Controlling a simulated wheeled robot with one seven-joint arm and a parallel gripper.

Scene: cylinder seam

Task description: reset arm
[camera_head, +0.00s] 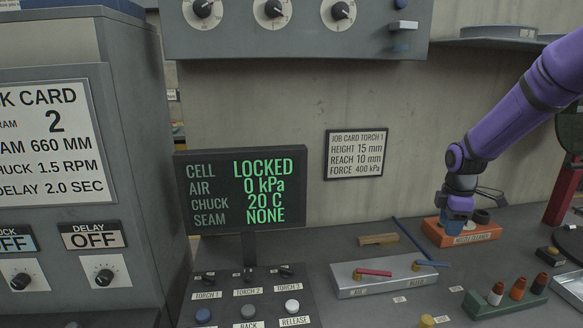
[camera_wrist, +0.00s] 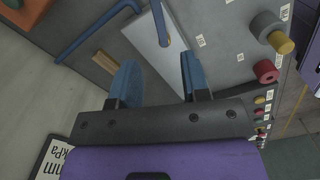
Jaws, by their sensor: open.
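My purple arm comes in from the right in the head view. My gripper (camera_head: 457,210) shows small there, in front of or above the orange nozzle cleaner block (camera_head: 462,235); I cannot tell whether it touches it. In the wrist view my gripper (camera_wrist: 158,78) has its two blue fingers spread apart with nothing between them. The orange block (camera_wrist: 25,10) lies off to the upper left of the fingers there. Beyond the fingertips is the pale metal box (camera_wrist: 150,40), with a blue lever on it.
The bench holds the metal box (camera_head: 385,287) with red and blue levers, a wooden block (camera_head: 378,239), a blue rod (camera_head: 408,236) and a rack of coloured plugs (camera_head: 505,303). A screen (camera_head: 240,190) reads cell LOCKED, air 0 kPa, seam NONE. A wall stands behind the bench.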

